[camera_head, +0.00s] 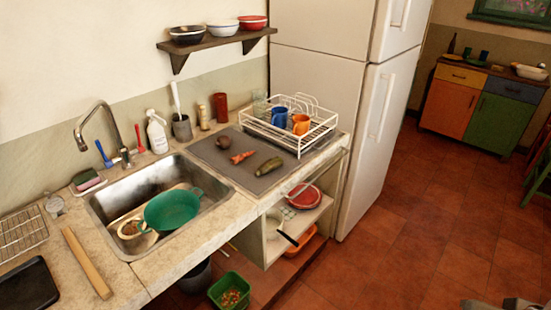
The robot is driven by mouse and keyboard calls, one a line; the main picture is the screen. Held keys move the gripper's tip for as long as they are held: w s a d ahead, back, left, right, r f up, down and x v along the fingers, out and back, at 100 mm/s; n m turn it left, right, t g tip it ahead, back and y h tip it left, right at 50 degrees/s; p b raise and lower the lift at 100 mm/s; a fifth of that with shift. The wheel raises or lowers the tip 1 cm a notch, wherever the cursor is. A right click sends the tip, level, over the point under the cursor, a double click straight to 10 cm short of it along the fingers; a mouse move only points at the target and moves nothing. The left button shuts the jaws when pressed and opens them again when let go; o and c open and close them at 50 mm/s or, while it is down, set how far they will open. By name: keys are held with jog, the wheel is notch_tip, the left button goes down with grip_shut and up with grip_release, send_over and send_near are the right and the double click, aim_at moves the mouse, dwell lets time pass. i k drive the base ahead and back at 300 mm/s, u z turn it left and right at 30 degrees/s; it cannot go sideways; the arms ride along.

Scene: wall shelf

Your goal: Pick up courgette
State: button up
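The courgette (268,166) is dark green and lies on a grey mat (215,158) on the counter, right of the sink. An orange-red carrot (242,157) and a round brown item (224,143), perhaps a beetroot, lie to its left on the same mat. Nothing touches or covers the courgette. My gripper cannot be made out in this view. Only a small grey shape shows at the bottom right edge, too cut off to identify.
A white dish rack (308,143) with blue and orange mugs stands just behind the courgette. The sink (110,206) holds a green colander (173,209). A wall shelf (217,40) with bowls hangs above. A white fridge (372,130) stands to the right, beside open floor (420,230).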

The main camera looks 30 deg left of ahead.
aim_at(274, 163)
jog(key=z, duration=0.05)
jog(key=i, duration=2.2)
jog(key=u, duration=3.15)
